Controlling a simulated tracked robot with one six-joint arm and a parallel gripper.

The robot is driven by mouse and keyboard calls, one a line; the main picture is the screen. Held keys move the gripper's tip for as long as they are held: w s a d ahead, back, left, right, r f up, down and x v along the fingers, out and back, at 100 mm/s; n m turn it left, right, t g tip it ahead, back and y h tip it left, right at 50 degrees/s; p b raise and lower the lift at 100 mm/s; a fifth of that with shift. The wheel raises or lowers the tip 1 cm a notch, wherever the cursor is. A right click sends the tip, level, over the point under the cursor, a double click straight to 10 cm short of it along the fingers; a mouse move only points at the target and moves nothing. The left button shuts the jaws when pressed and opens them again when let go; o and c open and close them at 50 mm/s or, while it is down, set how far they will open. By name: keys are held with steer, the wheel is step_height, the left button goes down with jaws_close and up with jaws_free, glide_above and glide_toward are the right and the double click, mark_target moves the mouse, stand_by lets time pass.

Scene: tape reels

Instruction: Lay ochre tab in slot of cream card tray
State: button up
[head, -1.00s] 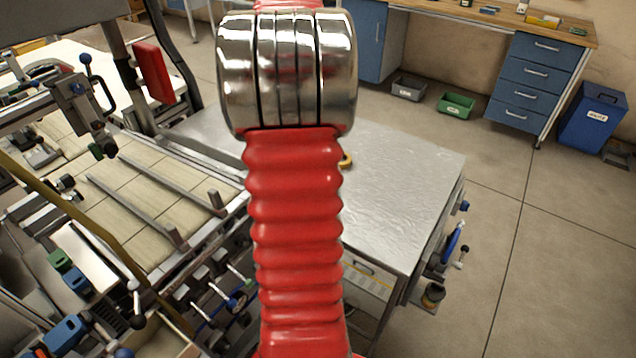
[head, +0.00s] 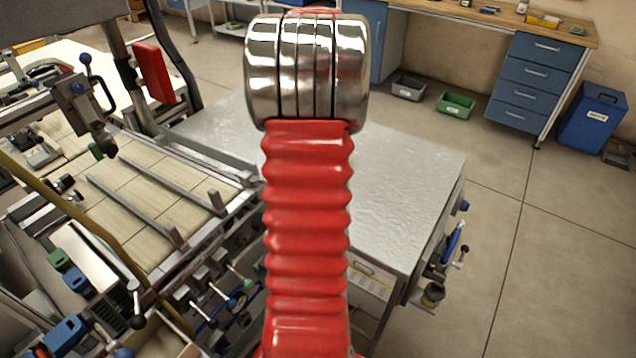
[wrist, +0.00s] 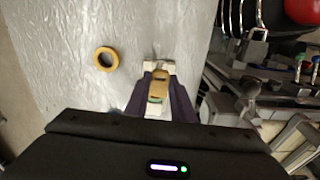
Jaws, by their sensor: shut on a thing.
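My gripper (wrist: 159,72) shows in the wrist view with purple fingers, shut on a small ochre piece that I take as the ochre tab (wrist: 160,88). It is over the bare metal tabletop, and its height above the top is hard to judge. Pale cream parts (wrist: 154,110) show around the tab; I cannot tell whether they are finger pads or part of the cream card tray. No slot can be made out. In the head view my arm hides the gripper and the tab.
An ochre ring-shaped reel (wrist: 106,60) lies flat on the metal table (head: 405,190), left of my gripper in the wrist view. Machinery with rails (head: 150,200) borders the table on the left. The table's right part is clear.

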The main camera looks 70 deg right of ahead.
steer(key=shift+f, duration=0.1)
steer(key=shift+f, duration=2.45)
steer(key=shift+f, duration=2.5)
steer(key=shift+f, duration=0.6)
steer(key=o, duration=0.8)
steer(key=shift+o, duration=0.9)
steer(key=shift+r, duration=0.15)
step_height(320, 180, up, 13)
